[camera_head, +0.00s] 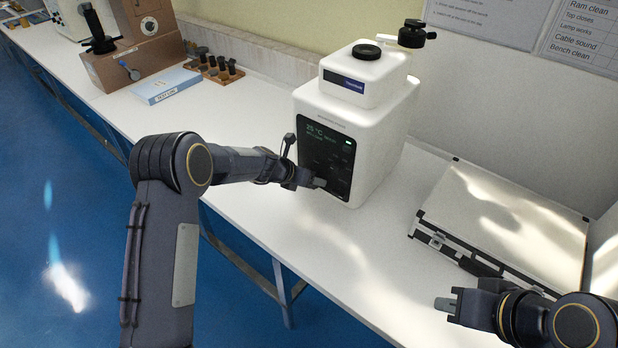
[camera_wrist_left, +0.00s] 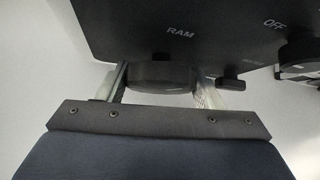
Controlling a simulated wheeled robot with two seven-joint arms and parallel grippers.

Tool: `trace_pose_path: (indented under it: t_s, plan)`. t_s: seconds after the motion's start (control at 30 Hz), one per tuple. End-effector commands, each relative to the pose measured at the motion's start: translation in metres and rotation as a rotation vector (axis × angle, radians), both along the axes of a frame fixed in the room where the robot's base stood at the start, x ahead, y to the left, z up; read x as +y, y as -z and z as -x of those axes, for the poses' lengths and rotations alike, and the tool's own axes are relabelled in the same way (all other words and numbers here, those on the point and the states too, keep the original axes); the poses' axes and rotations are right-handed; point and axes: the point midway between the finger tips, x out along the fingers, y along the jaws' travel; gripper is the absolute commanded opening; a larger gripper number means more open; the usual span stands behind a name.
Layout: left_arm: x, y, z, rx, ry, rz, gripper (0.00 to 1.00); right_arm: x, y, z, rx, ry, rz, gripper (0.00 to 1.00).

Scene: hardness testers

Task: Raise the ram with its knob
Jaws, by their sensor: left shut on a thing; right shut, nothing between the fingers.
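The white hardness tester (camera_head: 385,125) stands on the bench, with a black front panel (camera_head: 326,158) that shows a lit display. My left gripper (camera_head: 318,184) is at the lower part of this panel. In the left wrist view, the dark round ram knob (camera_wrist_left: 162,77) sits below the "RAM" label. The fingers of my left gripper (camera_wrist_left: 160,92) are on both sides of the knob, shut on it. In the head view the knob is hidden by the gripper. My right gripper (camera_head: 447,304) is shut and empty, in front of the case at the lower right.
A silver case (camera_head: 510,225) with black edges lies on the bench to the right. A blue-and-white box (camera_head: 165,86), a wooden rack (camera_head: 215,70) and a brown instrument (camera_head: 135,60) stand at the far left. A second black knob (camera_wrist_left: 300,47) is beside "OFF". The bench front is clear.

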Motion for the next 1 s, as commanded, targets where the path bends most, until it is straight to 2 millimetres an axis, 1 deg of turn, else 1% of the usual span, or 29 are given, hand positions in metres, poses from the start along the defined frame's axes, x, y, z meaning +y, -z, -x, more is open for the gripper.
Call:
trace_pose_path:
  t_s: [0.33,0.87,0.9,1.0]
  plan:
    - [-0.0003,0.0002,0.0007,-0.088,0.000,-0.123,0.38,0.0000,0.0017,0.0000,0.000,0.000,0.000,0.00]
    - [-0.0003,0.0002,0.0004,-0.105,0.000,-0.144,0.38,0.0000,0.0019,0.0000,0.000,0.000,0.000,0.00]
    - [-0.0003,0.0002,0.0004,-0.105,0.000,-0.144,0.64,0.0000,0.0019,0.0000,0.000,0.000,0.000,0.00]
    - [-0.0004,0.0002,0.0004,-0.104,0.000,-0.143,0.77,0.0000,0.0019,0.0000,0.000,0.000,0.000,0.00]
